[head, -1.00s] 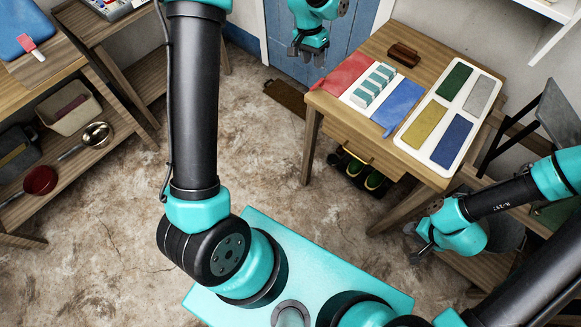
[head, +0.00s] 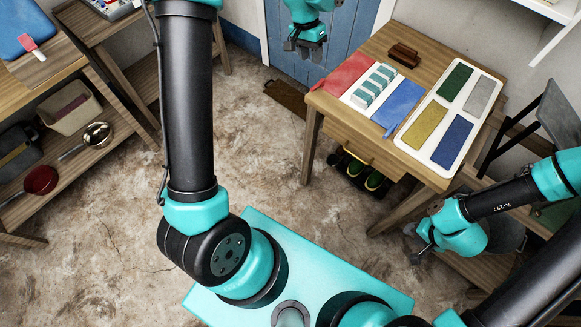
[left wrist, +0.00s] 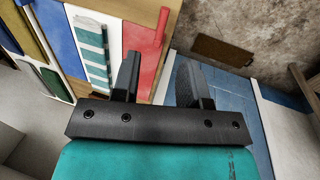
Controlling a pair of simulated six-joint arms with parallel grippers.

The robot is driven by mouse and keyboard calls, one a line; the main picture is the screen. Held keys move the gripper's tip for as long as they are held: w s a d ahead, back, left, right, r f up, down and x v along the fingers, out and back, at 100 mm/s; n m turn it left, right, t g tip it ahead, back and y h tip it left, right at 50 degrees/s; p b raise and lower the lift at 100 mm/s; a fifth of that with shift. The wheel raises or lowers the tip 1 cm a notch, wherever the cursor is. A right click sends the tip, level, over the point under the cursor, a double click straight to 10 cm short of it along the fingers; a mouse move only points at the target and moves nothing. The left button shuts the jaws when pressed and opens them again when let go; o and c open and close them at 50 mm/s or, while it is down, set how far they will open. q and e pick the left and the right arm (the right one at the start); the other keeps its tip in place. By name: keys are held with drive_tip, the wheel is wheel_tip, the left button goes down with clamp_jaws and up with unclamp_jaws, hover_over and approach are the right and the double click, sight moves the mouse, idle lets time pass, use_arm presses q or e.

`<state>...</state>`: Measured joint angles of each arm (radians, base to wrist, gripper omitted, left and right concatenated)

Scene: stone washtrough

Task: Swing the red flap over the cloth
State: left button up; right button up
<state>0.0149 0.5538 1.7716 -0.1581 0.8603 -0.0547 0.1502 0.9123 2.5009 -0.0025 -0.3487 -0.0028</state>
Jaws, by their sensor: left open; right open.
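The red flap (head: 345,74) lies flat on the left end of the table, spread outward from the white middle panel. A folded teal-and-white striped cloth (head: 372,87) lies on that white panel (head: 352,101). A blue flap (head: 398,103) lies spread on the cloth's other side. My left gripper (head: 306,54) is open and empty, left of the table near the blue door. In the left wrist view the red flap (left wrist: 143,50) and the cloth (left wrist: 94,50) show beyond its fingers (left wrist: 160,80). My right gripper (head: 420,250) is low at the right, open, away from the cloth.
A brown wooden block (head: 404,55) sits at the table's back edge. A white tray (head: 430,151) with green, grey, yellow and blue panels lies at the right of the table (head: 382,146). A brown mat (head: 286,97) lies on the floor by the door.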

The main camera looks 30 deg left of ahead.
use_arm(q)
drive_tip(key=s+d+f+n+h, duration=0.1)
drive_tip(key=s+d+f, duration=0.1)
drive_tip(key=s+f, duration=0.5)
drive_tip(key=s+d+f+n, duration=0.1)
drive_tip(key=s+f, duration=0.2)
drive_tip(key=f, duration=0.8)
drive_tip(key=s+d+f, duration=0.2)
drive_tip(key=s+f, duration=0.2)
drive_tip(key=s, duration=0.3)
drive_tip(key=s+d+f+n+t, duration=0.1)
drive_tip(key=s+d+f, duration=0.1)
drive_tip(key=s+f, duration=0.2)
drive_tip(key=shift+s+d+f+n, duration=0.2)
drive_tip(key=shift+s+f+n, duration=0.1)
drive_tip(key=shift+s, duration=1.4)
